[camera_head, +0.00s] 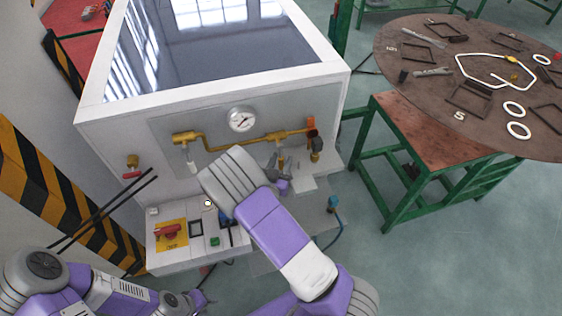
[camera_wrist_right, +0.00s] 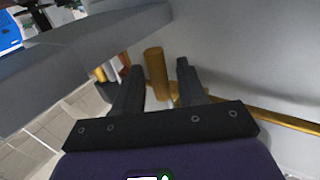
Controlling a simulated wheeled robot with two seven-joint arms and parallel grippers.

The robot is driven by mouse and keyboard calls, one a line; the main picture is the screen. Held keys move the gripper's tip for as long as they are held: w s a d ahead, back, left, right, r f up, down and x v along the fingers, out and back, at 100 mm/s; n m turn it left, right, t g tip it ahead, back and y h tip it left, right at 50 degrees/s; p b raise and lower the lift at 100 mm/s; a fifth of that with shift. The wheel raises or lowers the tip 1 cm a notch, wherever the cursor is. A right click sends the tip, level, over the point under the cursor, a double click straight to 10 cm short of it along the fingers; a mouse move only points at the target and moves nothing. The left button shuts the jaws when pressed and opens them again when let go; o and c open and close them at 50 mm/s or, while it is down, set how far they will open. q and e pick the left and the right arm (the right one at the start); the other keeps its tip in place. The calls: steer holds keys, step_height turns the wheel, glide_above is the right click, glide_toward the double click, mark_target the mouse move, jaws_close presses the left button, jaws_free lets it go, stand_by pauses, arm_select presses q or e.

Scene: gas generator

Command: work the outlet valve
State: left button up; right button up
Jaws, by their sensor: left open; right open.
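In the head view, a brass pipe (camera_head: 224,148) with fittings runs across the generator's front panel. An orange-red handle (camera_head: 311,122) stands upright at its right end, above a brass fitting (camera_head: 316,144). I cannot tell for certain which part is the outlet valve. My right gripper (camera_head: 274,163) is close to the panel below the pipe, partly hidden by its arm. In the right wrist view, its jaws (camera_wrist_right: 158,72) are open, with a brass cylinder (camera_wrist_right: 156,75) between or just beyond them; contact is unclear. My left arm shows at lower left, but its gripper is out of view.
A gauge (camera_head: 242,119) sits above the pipe. A red-handled valve (camera_head: 132,173) is at the panel's left, and a red switch (camera_head: 167,231) is on the lower ledge. A round table (camera_head: 430,95) with loose parts and a green-framed stand (camera_head: 430,140) are at right.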

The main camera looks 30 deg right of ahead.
steer(key=shift+w+d, duration=0.1)
jaws_close()
